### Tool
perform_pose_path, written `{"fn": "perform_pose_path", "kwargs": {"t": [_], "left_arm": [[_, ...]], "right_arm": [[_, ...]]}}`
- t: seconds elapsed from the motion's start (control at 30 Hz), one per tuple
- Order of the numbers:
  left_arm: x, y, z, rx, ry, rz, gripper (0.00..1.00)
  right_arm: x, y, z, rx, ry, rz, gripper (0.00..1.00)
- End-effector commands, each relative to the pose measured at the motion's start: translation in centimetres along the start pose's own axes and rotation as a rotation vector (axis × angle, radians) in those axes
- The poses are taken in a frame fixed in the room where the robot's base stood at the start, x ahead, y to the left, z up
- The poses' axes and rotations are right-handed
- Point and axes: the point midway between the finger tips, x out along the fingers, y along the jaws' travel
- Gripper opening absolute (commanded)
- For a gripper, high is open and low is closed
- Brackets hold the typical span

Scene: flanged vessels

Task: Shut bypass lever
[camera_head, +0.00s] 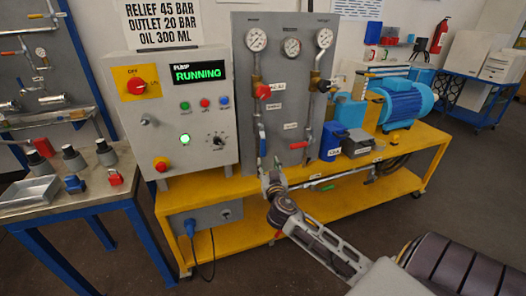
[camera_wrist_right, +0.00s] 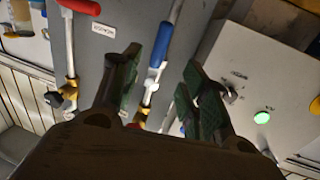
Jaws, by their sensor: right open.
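The gauge panel (camera_head: 275,75) carries a blue-handled lever (camera_head: 262,145) on its left pipe and a red-handled lever (camera_head: 300,145) to the right. Their small labels are too blurred to read, so I cannot tell which is the bypass lever. My right gripper (camera_head: 272,182) is just below the blue handle. In the right wrist view, the gripper (camera_wrist_right: 162,92) is open and empty, with the blue handle (camera_wrist_right: 157,52) seen in the gap between its fingers. I cannot tell how deep the handle sits between them. The red handle (camera_wrist_right: 80,6) shows at top left. My left gripper is not seen.
The grey control box (camera_head: 178,110) with a lit RUNNING display stands left of the panel. A blue motor (camera_head: 402,102) and blue containers sit to the right on the yellow bench (camera_head: 410,150). A side table (camera_head: 85,195) with loose parts is at left. The floor at right is clear.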

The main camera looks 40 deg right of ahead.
Motion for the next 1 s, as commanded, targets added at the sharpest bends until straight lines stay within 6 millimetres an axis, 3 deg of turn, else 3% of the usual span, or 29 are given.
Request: {"fn": "perform_pose_path", "kwargs": {"t": [0.13,0.57,1.0], "left_arm": [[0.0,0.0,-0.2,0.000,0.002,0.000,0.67],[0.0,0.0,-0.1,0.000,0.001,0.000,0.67],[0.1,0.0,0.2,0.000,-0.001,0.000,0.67]], "right_arm": [[-0.2,0.0,-0.8,0.012,0.018,0.001,0.44],[0.1,0.0,-0.8,0.010,0.016,0.001,0.44],[3.0,0.0,-0.9,0.009,0.017,0.001,0.44]]}}
